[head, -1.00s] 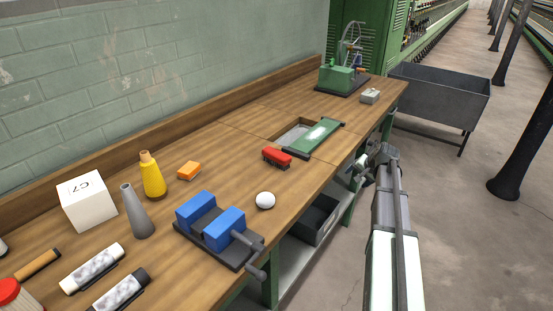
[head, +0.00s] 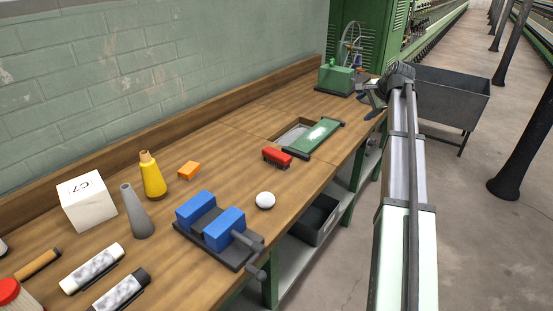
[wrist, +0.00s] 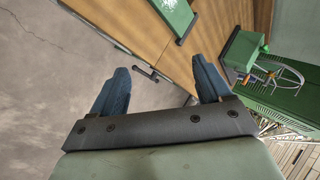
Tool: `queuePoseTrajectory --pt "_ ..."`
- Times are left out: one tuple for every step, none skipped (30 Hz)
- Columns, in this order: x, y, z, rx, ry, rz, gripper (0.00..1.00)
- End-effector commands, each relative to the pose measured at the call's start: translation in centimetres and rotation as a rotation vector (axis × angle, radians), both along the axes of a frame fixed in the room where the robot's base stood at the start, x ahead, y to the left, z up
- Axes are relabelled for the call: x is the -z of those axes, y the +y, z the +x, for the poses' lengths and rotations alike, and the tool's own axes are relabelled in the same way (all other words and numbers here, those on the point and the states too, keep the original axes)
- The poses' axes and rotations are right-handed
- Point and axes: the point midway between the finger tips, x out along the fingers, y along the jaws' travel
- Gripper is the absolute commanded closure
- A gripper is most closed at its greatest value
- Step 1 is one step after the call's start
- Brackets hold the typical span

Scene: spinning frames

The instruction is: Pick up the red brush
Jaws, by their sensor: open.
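The brush is not visible in the wrist view.
The green plate (head: 318,136) lies by a recess (head: 291,137) in the bench. A green machine with a wheel (head: 340,78) stands at the far end. A blue-jawed vise (head: 218,226) and a white ball (head: 265,200) are nearer. A dark cart (head: 450,100) stands on the right.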

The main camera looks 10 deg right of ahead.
Motion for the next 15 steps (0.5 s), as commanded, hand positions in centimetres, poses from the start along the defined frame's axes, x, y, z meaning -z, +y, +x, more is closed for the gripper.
queuePoseTrajectory --pt "0.3 2.2 0.7 0.028 0.039 0.043 0.22" --pt "0.6 3.3 0.9 0.053 0.064 0.072 0.22" --pt "0.9 5.0 1.2 0.088 0.100 0.109 0.22" --pt "1.1 6.1 1.4 0.116 0.129 0.136 0.22" --pt "1.4 7.4 1.5 0.144 0.155 0.161 0.22" --pt "1.7 8.9 1.7 0.185 0.193 0.193 0.22" --pt "1.9 10.1 1.8 0.216 0.220 0.215 0.22" --pt "2.1 11.3 1.9 0.248 0.247 0.236 0.22" --pt "2.4 12.8 2.0 0.292 0.284 0.263 0.22" --pt "2.5 14.1 2.0 0.325 0.310 0.281 0.22" --pt "2.7 15.2 2.1 0.361 0.338 0.297 0.22" --pt "2.9 16.8 2.1 0.409 0.372 0.318 0.22" --pt "3.1 17.9 2.0 0.446 0.397 0.332 0.22" --pt "3.2 19.1 2.0 0.484 0.422 0.344 0.22" --pt "3.4 20.6 1.9 0.535 0.454 0.360 0.22"
